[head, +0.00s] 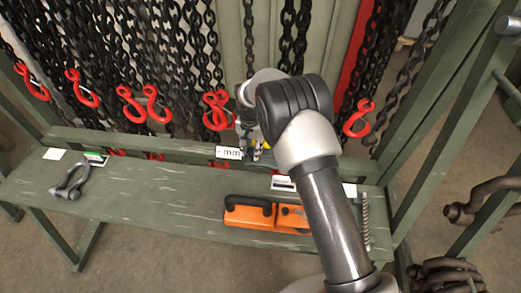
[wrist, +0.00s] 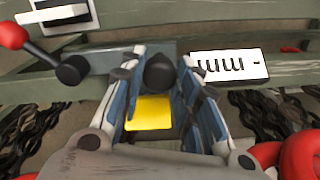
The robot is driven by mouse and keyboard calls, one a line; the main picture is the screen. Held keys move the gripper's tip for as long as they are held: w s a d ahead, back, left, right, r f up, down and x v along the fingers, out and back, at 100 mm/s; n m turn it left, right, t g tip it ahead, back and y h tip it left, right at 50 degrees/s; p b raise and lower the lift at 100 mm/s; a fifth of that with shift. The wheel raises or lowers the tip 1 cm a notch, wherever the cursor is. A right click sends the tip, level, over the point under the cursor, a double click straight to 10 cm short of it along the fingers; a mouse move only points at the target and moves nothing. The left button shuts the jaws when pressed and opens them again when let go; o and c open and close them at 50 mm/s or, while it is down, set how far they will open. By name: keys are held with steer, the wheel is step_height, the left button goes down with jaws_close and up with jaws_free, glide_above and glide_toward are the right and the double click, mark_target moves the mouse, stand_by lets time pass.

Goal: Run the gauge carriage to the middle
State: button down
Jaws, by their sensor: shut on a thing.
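The gauge carriage shows in the wrist view as a dark rounded knob (wrist: 160,72) between my fingers, with a yellow block (wrist: 150,113) just below it in the picture. My gripper (wrist: 158,62) is shut on it, one blue-grey finger on each side. In the head view my gripper (head: 256,153) is at the rail (head: 180,147) along the back of the bench, mostly behind my own wrist. A white "mm" plate (wrist: 229,66) sits beside the carriage, and it also shows in the head view (head: 228,152) left of my gripper. The carriage's underside is hidden.
Dark chains with red hooks (head: 132,103) hang behind the rail. An orange tool (head: 265,214) and a grey shackle (head: 70,182) lie on the green bench (head: 150,205). A red-ball lever (wrist: 12,35) stands near my gripper. The bench's middle left is clear.

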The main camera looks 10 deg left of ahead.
stand_by(0.3)
steer(key=c, duration=1.2)
jaws_free()
steer(key=shift+r, duration=0.1)
step_height(320, 180, up, 12)
